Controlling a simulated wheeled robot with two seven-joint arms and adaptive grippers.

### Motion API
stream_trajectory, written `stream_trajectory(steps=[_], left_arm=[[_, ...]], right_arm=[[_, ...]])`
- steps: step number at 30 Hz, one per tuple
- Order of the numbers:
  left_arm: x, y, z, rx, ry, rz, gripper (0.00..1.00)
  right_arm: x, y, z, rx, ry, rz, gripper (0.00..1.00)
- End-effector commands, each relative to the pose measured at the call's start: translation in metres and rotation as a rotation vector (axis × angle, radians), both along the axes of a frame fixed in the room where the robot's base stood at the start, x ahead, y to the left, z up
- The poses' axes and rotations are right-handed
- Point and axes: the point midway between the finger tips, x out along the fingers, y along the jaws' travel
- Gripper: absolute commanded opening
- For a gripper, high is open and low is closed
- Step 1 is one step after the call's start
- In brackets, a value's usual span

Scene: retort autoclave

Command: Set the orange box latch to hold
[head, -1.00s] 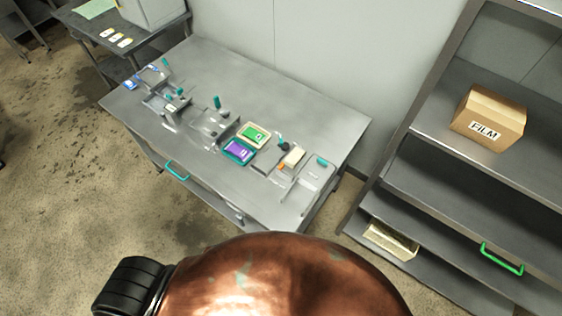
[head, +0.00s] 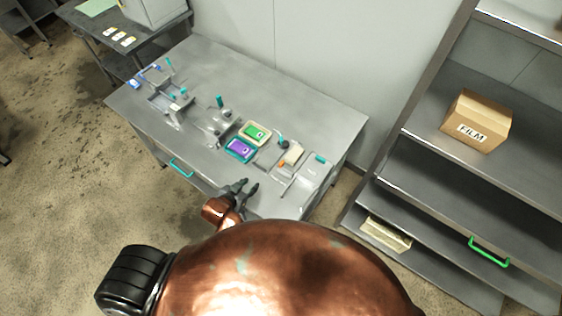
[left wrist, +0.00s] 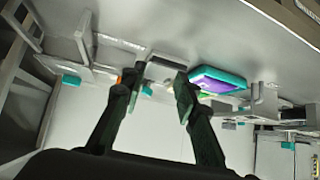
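A small orange part (head: 281,164) shows beside a cream block (head: 293,153) at the right end of the steel table (head: 330,115). I take it as the orange box latch; its setting is too small to read. My left gripper (head: 249,184) is at the table's front edge, left of and nearer than the orange part, apart from it. In the left wrist view my left gripper (left wrist: 157,88) has its two dark fingers spread with nothing between them. A bit of orange (left wrist: 119,79) shows just behind its left finger, mostly hidden. My right gripper is not in view.
A green tray (head: 255,132) and a purple-and-teal tray (head: 240,148) lie mid-table. Several grey fixtures with teal handles (head: 219,101) stand further left. A teal drawer handle (head: 181,168) is on the front. A shelf with a FILM carton (head: 477,120) stands right. The table's back is clear.

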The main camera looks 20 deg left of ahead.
Motion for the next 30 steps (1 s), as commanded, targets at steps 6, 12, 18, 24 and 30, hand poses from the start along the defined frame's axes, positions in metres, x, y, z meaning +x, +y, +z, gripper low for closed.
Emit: stream_trajectory(steps=[6,12,18,24,30], left_arm=[[0.043,-0.033,0.002,-0.047,-0.150,-0.073,0.28],[0.072,-0.061,0.004,-0.095,-0.279,-0.139,0.28],[0.087,-0.073,0.004,-0.117,-0.331,-0.164,0.28],[0.112,-0.082,-0.006,-0.117,-0.332,-0.164,0.28],[0.137,-0.091,-0.018,-0.117,-0.331,-0.163,0.28]], right_arm=[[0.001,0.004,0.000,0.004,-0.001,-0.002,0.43],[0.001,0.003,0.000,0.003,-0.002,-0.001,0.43],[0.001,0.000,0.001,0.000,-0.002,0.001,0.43],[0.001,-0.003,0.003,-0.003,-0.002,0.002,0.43],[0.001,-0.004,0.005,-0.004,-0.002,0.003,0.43]])
